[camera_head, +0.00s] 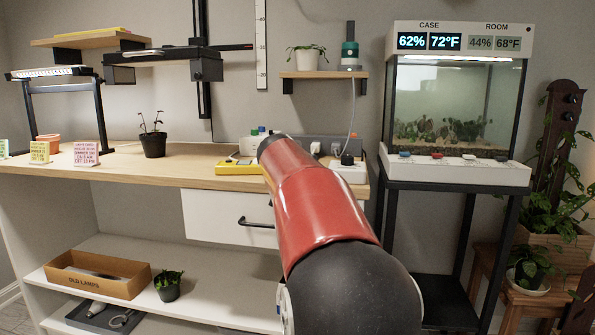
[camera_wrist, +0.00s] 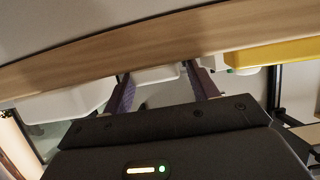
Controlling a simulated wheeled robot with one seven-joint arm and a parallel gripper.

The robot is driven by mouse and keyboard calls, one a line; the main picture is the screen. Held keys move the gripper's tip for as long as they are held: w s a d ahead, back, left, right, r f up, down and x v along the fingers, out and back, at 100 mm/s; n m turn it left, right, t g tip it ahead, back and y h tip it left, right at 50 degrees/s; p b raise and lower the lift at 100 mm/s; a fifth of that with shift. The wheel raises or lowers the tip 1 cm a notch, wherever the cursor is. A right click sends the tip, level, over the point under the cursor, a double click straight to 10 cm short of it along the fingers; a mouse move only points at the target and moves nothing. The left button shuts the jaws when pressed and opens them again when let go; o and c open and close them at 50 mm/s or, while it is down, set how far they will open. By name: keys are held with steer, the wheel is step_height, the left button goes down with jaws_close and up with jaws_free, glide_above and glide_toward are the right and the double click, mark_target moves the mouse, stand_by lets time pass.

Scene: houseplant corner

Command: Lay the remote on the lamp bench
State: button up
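The lamp bench (camera_head: 190,172) has a pale wooden top and runs across the left and middle of the head view. My gripper is hidden behind my red arm in the head view. In the wrist view my gripper (camera_wrist: 164,88) shows two dark fingers set well apart, with nothing visibly held between them. The bench's wooden edge (camera_wrist: 130,45) crosses the wrist view just beyond the fingertips. I cannot make out a remote in either view; my arm hides part of the bench's right end.
A yellow item (camera_head: 238,168) lies near the bench's front edge; power strips and plugs (camera_head: 349,170) crowd the right end. A potted seedling (camera_head: 153,143) and note cards (camera_head: 86,154) stand further left. A glass case (camera_head: 455,105) stands right. Bare wood lies left of the yellow item.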

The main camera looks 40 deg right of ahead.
steer(key=shift+s+a+r, duration=0.1)
steer(key=shift+r, duration=0.2)
steer(key=v, duration=1.1)
steer(key=shift+s+a, duration=0.2)
steer(key=shift+r, duration=0.1)
steer(key=s+a+f+n+g+y, duration=0.1)
steer(key=s+a+f+n+y, duration=0.4)
steer(key=s+a+f, duration=0.5)
steer(key=s+a+f+n+g+y, duration=0.2)
steer(key=s+a+f+n+y, duration=0.3)
steer(key=s+a+f, duration=0.5)
steer(key=a+f, duration=0.6)
steer(key=f, duration=0.2)
steer(key=shift+s, duration=0.3)
steer(key=shift+r, duration=0.15)
